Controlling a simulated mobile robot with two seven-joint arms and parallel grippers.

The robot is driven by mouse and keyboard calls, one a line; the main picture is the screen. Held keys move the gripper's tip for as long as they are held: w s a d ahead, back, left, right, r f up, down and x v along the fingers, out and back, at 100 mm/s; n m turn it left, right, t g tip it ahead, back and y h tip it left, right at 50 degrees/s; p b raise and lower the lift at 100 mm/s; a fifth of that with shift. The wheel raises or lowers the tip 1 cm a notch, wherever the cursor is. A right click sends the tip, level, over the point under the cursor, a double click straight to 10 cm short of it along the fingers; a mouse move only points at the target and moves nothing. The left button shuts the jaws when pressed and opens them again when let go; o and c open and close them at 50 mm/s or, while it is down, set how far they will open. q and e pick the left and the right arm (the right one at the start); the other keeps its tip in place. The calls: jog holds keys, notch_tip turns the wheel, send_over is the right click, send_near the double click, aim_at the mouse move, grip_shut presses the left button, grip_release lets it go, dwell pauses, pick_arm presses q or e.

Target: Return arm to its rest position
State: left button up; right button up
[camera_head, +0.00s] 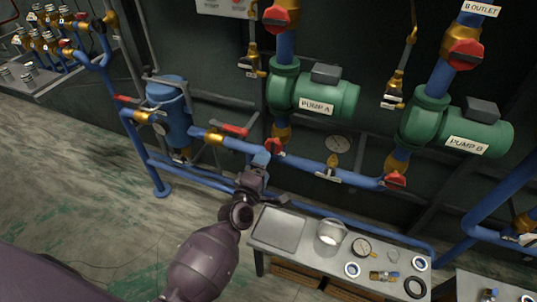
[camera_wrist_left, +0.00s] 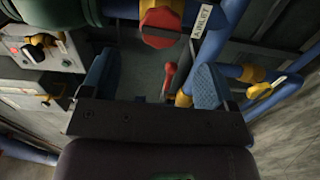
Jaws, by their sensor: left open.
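My left arm reaches up from the bottom of the head view. Its left gripper (camera_head: 262,160) is in front of the blue pipe below pump A (camera_head: 318,98), close to a red valve handle (camera_head: 273,146). In the left wrist view the two blue-padded fingers of this gripper (camera_wrist_left: 155,78) stand wide apart with nothing held. A red lever (camera_wrist_left: 169,77) shows between them, beyond the fingers; I cannot tell whether anything touches. A red valve knob (camera_wrist_left: 160,27) is above, beside the "A INLET" label (camera_wrist_left: 207,17). My right gripper is not in view.
A steel bench (camera_head: 300,262) with a tray (camera_head: 279,230), a pot (camera_head: 329,236) and a gauge (camera_head: 361,247) stands right of my arm. A blue tank (camera_head: 168,113) and a red lever (camera_head: 235,130) are left of the gripper. Pump B (camera_head: 462,134) is right. The floor (camera_head: 90,195) at left is clear.

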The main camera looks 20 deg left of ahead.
pick_arm(q)
jog(key=s+a+f+m+g+p, duration=0.1)
jog(key=s+a+m+g+p, duration=0.1)
jog(key=s+m, duration=0.7)
jog(key=s+a+f+m+g+p, duration=0.1)
jog(key=s+a+m+g, duration=0.4)
jog(key=s, duration=1.6)
jog(key=f+m, duration=0.1)
jog(key=m, duration=0.3)
jog(key=shift+s+f+y+p, duration=0.2)
jog(key=shift+y+p, duration=0.1)
jog(key=shift+p, duration=0.05)
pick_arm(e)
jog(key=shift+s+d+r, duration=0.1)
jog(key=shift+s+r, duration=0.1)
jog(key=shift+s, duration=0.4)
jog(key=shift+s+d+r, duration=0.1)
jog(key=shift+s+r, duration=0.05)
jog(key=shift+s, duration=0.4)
pick_arm(q)
jog(key=shift+a, duration=0.1)
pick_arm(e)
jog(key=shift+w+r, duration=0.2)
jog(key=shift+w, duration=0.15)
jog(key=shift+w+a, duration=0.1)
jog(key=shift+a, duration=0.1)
